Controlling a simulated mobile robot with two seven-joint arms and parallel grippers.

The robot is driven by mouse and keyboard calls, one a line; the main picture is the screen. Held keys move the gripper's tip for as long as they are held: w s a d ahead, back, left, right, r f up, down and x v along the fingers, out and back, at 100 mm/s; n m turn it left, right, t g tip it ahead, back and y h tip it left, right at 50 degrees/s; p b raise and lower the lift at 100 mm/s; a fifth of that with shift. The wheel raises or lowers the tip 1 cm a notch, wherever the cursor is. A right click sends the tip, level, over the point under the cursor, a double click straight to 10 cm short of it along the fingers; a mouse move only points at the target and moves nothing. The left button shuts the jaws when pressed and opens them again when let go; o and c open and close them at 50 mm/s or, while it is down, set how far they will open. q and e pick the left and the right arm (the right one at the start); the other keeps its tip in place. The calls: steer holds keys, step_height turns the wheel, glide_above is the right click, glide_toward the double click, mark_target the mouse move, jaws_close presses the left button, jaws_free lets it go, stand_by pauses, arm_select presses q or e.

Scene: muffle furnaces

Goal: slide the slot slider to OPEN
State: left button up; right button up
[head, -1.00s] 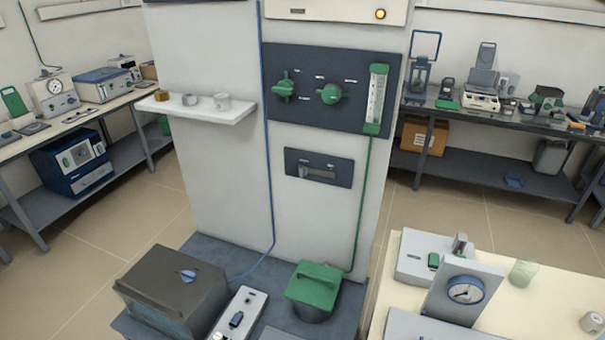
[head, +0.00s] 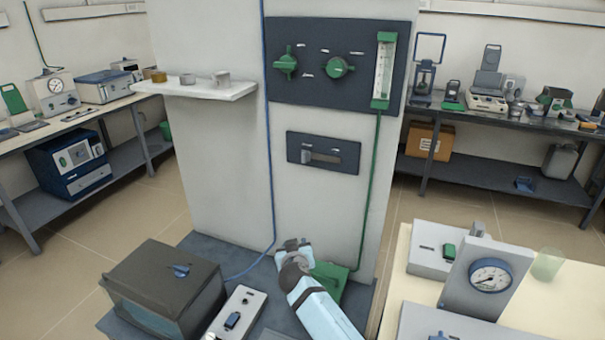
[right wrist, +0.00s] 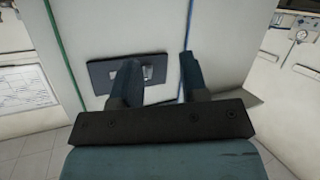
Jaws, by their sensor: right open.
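The slot slider's dark panel (head: 340,154) is on the front of the white cabinet, below the panel with green knobs. Its small grey handle (head: 308,154) is at the left end of the horizontal slot. The labels are too small to read. In the right wrist view the slot panel (right wrist: 101,76) lies beyond my right gripper (right wrist: 160,66). That gripper is open and empty; its left finger overlaps the panel in the picture and partly hides the slot. The right finger is past the panel's edge. My left gripper is not in view.
A blue tube (head: 270,130) and a green tube (head: 369,190) run down the cabinet on either side of the slot panel. A shelf (head: 200,88) juts out at left. A dark box (head: 165,285) and a green-lidded container (head: 330,280) stand below.

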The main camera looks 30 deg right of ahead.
steer(key=w+d+r+m+h+b, duration=0.25)
steer(key=w+r, duration=0.25)
steer(key=w, duration=0.3)
steer(key=m+g+h+b, duration=0.1)
steer(key=m+h+b, duration=0.3)
steer(key=m+h, duration=0.1)
glide_toward(304, 155)
steer(key=shift+n, duration=0.25)
steer(key=x, duration=0.7)
steer(key=shift+w+d+r, duration=0.15)
steer(key=shift+w, duration=0.1)
steer(key=shift+x, duration=0.8)
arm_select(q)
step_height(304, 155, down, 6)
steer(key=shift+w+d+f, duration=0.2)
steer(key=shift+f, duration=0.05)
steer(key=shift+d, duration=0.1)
arm_select(e)
jaws_close()
